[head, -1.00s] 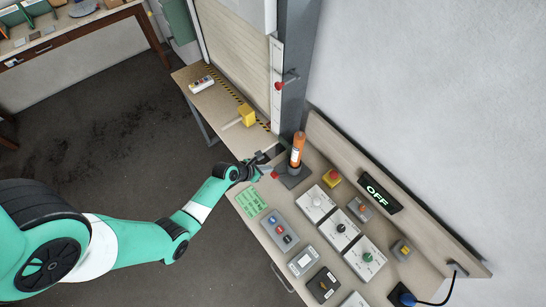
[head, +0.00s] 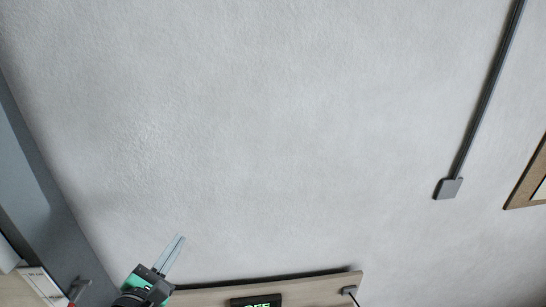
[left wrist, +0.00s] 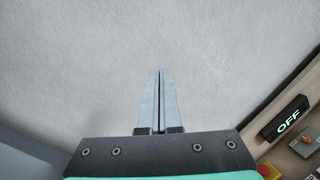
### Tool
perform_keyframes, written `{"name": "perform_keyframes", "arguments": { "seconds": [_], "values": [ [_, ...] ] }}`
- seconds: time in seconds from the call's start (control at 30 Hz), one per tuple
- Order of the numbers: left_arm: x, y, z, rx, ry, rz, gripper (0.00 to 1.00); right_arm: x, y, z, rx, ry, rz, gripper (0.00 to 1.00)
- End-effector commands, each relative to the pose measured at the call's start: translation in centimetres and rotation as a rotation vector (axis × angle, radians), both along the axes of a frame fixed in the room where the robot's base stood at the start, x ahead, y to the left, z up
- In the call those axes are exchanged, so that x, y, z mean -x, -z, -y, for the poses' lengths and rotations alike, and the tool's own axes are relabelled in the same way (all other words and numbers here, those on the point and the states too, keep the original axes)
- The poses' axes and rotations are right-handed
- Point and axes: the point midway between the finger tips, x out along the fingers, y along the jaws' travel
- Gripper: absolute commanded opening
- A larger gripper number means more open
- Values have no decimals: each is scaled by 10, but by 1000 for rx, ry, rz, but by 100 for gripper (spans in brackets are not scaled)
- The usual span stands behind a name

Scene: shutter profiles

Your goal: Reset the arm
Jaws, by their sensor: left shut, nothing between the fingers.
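My left gripper (head: 178,240) shows at the bottom left of the head view, raised in front of the wall and pointing up. In the left wrist view its two long grey fingers (left wrist: 161,75) lie together, shut with nothing between them. They point at the bare wall. My right gripper is in neither view.
The white wall (head: 280,130) fills most of the head view. A black sign reading OFF (head: 257,301) stands at the wooden back panel (head: 320,288); it also shows in the left wrist view (left wrist: 288,118). A grey post (head: 30,170) rises at left. A dark conduit (head: 485,95) runs down the wall.

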Motion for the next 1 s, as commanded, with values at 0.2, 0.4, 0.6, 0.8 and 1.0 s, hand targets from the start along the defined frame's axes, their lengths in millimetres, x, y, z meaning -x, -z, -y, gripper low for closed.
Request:
{"name": "perform_keyframes", "arguments": {
  "seconds": [0.2,0.4,0.6,0.8,1.0],
  "values": [
    [40,-184,65,-549,-14,409,0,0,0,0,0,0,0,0],
    [139,-319,89,-1232,-368,732,0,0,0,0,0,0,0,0],
    [195,-349,73,-1893,-807,644,0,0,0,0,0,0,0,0],
    [193,-348,71,-2211,-936,515,0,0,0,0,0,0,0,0],
    [193,-347,71,-2241,-946,504,0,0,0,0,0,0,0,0]
  ]
}}
